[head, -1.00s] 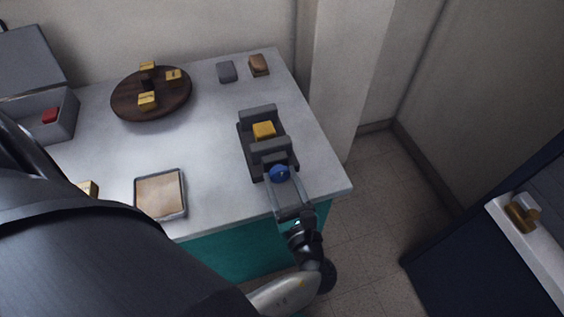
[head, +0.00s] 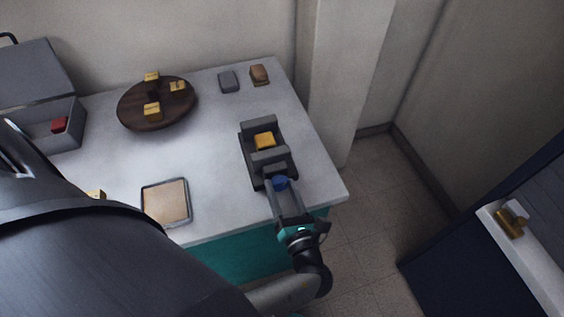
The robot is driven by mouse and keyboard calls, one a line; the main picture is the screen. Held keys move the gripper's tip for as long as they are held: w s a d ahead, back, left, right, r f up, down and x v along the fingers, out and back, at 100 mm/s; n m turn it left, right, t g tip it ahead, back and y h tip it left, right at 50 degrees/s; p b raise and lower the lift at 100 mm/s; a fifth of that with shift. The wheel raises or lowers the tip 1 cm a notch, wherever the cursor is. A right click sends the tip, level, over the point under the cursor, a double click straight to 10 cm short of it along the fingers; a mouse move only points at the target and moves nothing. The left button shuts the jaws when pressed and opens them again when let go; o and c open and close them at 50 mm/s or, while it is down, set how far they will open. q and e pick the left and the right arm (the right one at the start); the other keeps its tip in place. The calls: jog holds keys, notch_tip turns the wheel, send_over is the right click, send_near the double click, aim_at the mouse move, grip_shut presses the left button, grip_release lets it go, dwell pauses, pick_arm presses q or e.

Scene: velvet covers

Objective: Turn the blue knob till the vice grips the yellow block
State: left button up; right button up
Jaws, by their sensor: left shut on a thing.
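The dark grey vice (head: 247,158) stands near the right edge of the table. The yellow block (head: 265,139) sits between its two jaws, close to the front jaw (head: 271,157). I cannot tell whether both jaws touch it. The blue knob (head: 280,182) is on the vice's front end, partly hidden by the fingers. My left gripper (head: 281,188) reaches it from the front edge of the table and is shut on the knob. My right gripper is not in view.
On the table (head: 222,190) are a round wooden board (head: 130,115) with yellow blocks, a tan-topped tray (head: 165,203), a grey block (head: 228,81) and a brown block (head: 260,75). An open grey box (head: 75,128) holds a red block (head: 59,125). A wall corner stands right of the table.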

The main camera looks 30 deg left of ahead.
pick_arm(q)
jog(key=m+p, duration=0.3)
jog(key=m, duration=0.2)
jog(key=shift+r+m, duration=0.15)
jog(key=shift+m, duration=0.15)
jog(key=m+p, duration=0.1)
jog(key=m, duration=0.3)
jog(key=shift+m+p, duration=0.3)
jog(key=shift+m, duration=0.1)
jog(key=o, duration=1.4)
jog(key=shift+c, duration=0.2)
